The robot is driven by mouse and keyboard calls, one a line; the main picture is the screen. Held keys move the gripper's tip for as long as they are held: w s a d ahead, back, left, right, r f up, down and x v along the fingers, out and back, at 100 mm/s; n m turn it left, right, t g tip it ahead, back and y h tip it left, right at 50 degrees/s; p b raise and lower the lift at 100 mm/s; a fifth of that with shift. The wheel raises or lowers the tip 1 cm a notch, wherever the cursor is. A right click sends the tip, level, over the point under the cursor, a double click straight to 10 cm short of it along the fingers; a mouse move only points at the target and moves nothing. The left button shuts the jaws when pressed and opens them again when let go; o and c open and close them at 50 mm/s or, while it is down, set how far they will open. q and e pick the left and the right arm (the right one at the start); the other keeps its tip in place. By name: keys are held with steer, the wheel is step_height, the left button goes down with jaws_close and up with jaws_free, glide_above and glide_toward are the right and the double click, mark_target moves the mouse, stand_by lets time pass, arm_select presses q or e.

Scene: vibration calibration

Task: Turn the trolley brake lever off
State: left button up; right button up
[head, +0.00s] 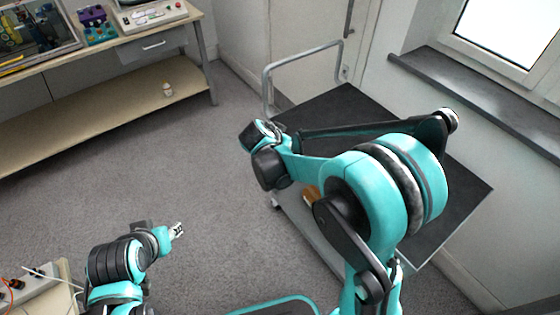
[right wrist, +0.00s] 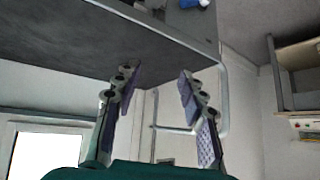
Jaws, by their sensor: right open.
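The trolley (head: 455,195) has a dark top and a bent metal handle (head: 303,62) at its back end. I cannot clearly make out the brake lever; a small orange-brown part (head: 311,193) shows at the trolley's near left edge, partly behind my right arm. In the right wrist view, which looks upside down, a small blue part (right wrist: 194,3) is cut off by the top border beyond the trolley edge. My right gripper (right wrist: 158,76) is open and empty, with the trolley top behind it. My left gripper (head: 177,229) is away from the trolley, above the floor; its fingers are too small to judge.
A workbench (head: 100,112) with devices and a lower shelf stands at the back left. A window with a dark sill (head: 480,95) is at the right, beside the trolley. A table with cables (head: 40,285) is at the lower left. The grey floor (head: 165,165) between is clear.

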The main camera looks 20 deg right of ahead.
steer(key=w+a+f+m+h, duration=0.3)
steer(key=w+f+m, duration=0.2)
steer(key=w+f, duration=0.4)
step_height(320, 180, down, 13)
steer(key=s+a+m+t+h+p, duration=0.1)
steer(key=s+a+m+t+h, duration=0.15)
steer(key=m, duration=0.35)
steer(key=b+x, duration=0.2)
steer(key=x, duration=0.6)
steer(key=shift+d+h, duration=0.3)
steer(key=shift+h, duration=0.05)
